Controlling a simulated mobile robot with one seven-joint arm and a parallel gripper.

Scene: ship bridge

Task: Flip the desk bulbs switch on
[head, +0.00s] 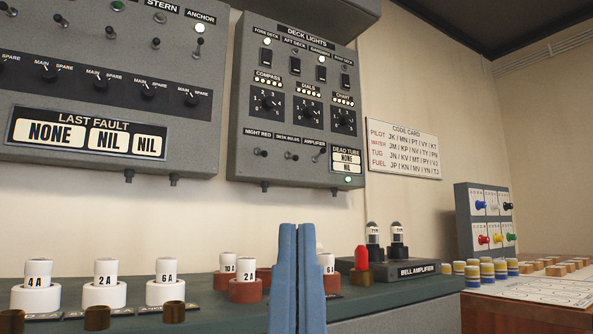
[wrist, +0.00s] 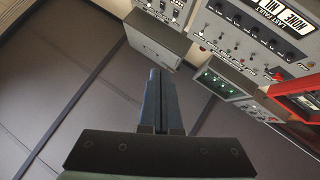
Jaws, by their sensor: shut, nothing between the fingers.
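The desk bulbs switch (head: 291,156) is a small dark toggle in the bottom row of the grey deck lights panel (head: 238,172). It sits between the night red toggle (head: 260,152) and the amplifier toggle (head: 317,157). Its lever is too small to tell its position surely. My gripper (head: 298,226) has blue fingers pressed together, pointing up, in front of the desk. In the head view its tips appear below the panel and the switch, apart from them. It also shows in the wrist view (wrist: 157,71), shut and empty; I cannot single out the switch there.
Below stands a green desk with white fuses (head: 106,272), red-based fuses (head: 245,290) and the bell amplifier (head: 413,269) with two bulbs. A last fault panel (head: 190,165) is at left, a code card (head: 403,148) at right. The wall between panel and desk is clear.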

